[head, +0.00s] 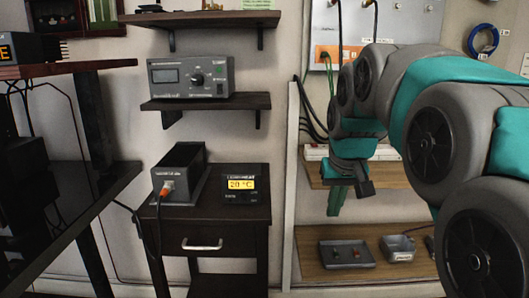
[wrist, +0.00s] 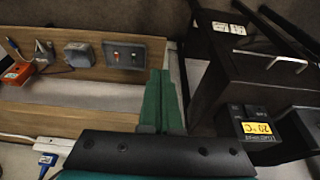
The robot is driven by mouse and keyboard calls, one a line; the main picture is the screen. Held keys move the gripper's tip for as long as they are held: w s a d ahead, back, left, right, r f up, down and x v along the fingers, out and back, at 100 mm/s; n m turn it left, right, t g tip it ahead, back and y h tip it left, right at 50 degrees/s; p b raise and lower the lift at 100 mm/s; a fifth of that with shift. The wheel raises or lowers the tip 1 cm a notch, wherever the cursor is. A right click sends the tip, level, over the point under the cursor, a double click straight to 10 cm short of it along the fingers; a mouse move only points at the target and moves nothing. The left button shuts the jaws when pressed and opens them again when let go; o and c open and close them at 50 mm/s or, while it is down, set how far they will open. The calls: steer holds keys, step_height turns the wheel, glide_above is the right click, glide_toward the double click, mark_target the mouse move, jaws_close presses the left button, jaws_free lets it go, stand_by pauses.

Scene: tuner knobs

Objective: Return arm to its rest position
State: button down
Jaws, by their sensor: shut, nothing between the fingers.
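My gripper (head: 335,208) hangs in the head view in front of the wooden shelves at the right, its green fingers pointing down. In the wrist view the two green fingers (wrist: 160,76) lie side by side, shut with nothing between them. My teal and grey arm reaches in from the right side of the head view, bent, and hides part of the wall behind. A grey tuner box (head: 190,78) with a dark round knob (head: 197,79) sits on the dark wall shelf, well left of my gripper and apart from it.
A dark drawer cabinet (head: 235,215) holds a black box (head: 180,175) with an orange cable and a lit display (head: 241,184). The lower wooden shelf (head: 318,268) bears a grey tray (head: 346,254) and a small box (head: 397,248). A dark table (head: 85,200) stands left.

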steer(key=s+f+g, duration=0.1)
steer(key=s+f, duration=0.5)
steer(key=s, duration=0.4)
steer(key=s+f+g, duration=0.2)
steer(key=s+f, duration=0.5)
steer(key=s, duration=0.4)
steer(key=s+f+g, duration=0.2)
steer(key=s+f, duration=0.5)
steer(key=s, duration=0.3)
steer(key=shift+s+d, duration=0.15)
steer(key=shift+s, duration=0.2)
